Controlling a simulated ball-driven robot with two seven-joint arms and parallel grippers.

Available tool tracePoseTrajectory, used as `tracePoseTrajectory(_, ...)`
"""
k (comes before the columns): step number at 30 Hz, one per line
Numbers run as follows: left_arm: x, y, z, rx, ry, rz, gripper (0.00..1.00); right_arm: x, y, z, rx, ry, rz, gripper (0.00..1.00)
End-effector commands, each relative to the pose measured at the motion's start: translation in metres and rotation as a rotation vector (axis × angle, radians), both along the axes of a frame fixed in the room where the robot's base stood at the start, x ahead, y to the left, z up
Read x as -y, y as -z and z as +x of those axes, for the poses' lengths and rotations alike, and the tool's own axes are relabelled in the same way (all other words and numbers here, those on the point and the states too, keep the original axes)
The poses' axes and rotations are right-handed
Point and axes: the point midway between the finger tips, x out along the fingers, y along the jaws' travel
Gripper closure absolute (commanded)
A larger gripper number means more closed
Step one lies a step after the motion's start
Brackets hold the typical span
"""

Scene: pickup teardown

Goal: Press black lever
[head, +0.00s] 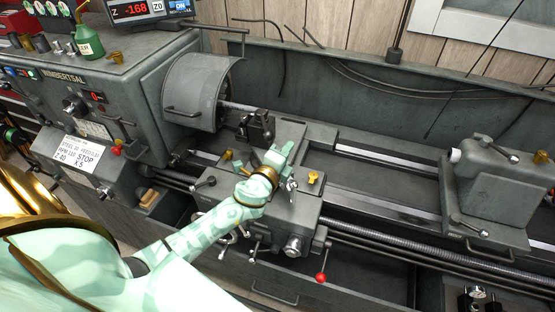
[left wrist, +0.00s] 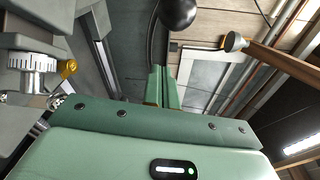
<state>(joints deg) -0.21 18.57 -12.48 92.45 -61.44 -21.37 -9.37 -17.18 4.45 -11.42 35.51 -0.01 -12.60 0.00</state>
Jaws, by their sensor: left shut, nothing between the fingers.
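My left gripper (head: 281,153) reaches in from the lower left over the lathe's carriage (head: 290,205), its pale green fingers pointing up and right. In the left wrist view its fingers (left wrist: 165,88) are together with nothing between them. A black ball knob (left wrist: 178,12) shows beyond the fingertips at the top of that view, apart from them in the picture. In the head view a dark tool post with a handle (head: 258,124) stands just behind the gripper. Several black-tipped levers show, so I cannot tell which is the task's lever. My right gripper is not in view.
The chuck guard (head: 196,92) and headstock (head: 120,85) stand to the left. The tailstock (head: 490,185) is at the right. A red-knobbed lever (head: 321,277) sticks out at the carriage front. The bed between carriage and tailstock (head: 385,175) is clear.

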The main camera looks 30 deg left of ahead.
Motion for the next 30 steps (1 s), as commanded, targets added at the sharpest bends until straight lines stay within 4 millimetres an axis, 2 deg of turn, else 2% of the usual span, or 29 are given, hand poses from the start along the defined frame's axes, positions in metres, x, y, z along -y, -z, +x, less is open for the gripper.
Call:
tracePoseTrajectory(2, -0.002, 0.000, 0.016, 0.001, 0.000, -0.002, 1.00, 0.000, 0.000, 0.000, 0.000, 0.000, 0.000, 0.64)
tracePoseTrajectory(6, -0.021, -0.004, 0.005, -0.002, 0.001, 0.002, 1.00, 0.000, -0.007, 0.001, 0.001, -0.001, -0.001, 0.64)
tracePoseTrajectory(12, -0.035, -0.006, -0.002, -0.002, 0.000, -0.001, 1.00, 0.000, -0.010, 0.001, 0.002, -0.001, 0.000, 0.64)
tracePoseTrajectory(25, -0.037, -0.006, -0.003, -0.001, 0.003, -0.001, 1.00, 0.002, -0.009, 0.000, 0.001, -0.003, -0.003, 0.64)
tracePoseTrajectory(30, -0.039, -0.004, -0.005, -0.001, 0.032, 0.001, 1.00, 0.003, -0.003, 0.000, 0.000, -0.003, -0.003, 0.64)
